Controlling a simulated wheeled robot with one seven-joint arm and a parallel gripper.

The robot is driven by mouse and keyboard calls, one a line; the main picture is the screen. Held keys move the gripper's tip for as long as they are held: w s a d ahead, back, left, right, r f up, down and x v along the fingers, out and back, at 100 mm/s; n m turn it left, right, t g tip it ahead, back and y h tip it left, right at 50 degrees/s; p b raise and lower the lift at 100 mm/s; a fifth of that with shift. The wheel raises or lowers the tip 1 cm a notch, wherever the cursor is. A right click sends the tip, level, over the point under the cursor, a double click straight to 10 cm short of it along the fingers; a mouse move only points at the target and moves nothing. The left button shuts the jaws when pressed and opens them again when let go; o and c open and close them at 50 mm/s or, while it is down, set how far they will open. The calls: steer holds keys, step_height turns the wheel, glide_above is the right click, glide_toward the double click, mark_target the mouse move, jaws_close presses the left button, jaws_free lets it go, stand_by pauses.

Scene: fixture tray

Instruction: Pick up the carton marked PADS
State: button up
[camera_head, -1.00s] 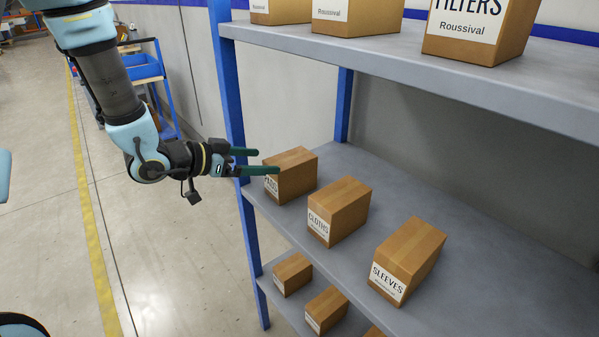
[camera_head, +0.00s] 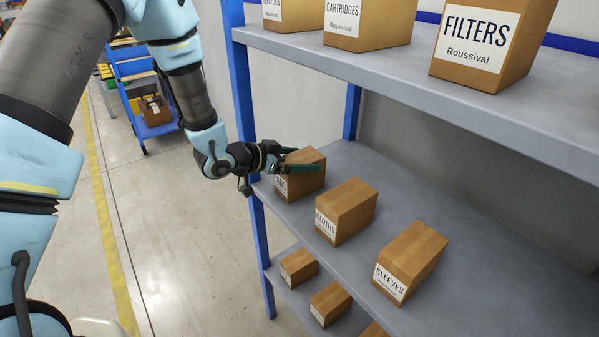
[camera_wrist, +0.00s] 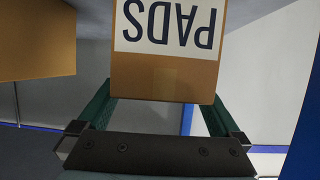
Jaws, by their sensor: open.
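The PADS carton (camera_head: 305,183) is a brown box with a white label, standing at the left end of the middle shelf (camera_head: 420,215). In the wrist view the PADS carton (camera_wrist: 165,75) shows its label upside down, straight ahead and between the fingers. My gripper (camera_head: 302,163) is open, with its green fingers reaching along the carton's two sides. In the wrist view my gripper (camera_wrist: 160,108) has one finger on each side of the carton. The fingertips are hidden behind the carton there, and I cannot tell whether they touch it.
The CLOTHS carton (camera_head: 346,210) stands close to the right, and the SLEEVES carton (camera_head: 410,260) farther right. A blue shelf post (camera_head: 240,90) rises just left of the gripper. The upper shelf (camera_head: 400,62) with the FILTERS carton (camera_head: 480,40) hangs above. Smaller cartons stand below.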

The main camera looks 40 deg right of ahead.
steer(key=shift+c, duration=0.2)
steer(key=c, duration=1.4)
steer(key=shift+r, duration=0.15)
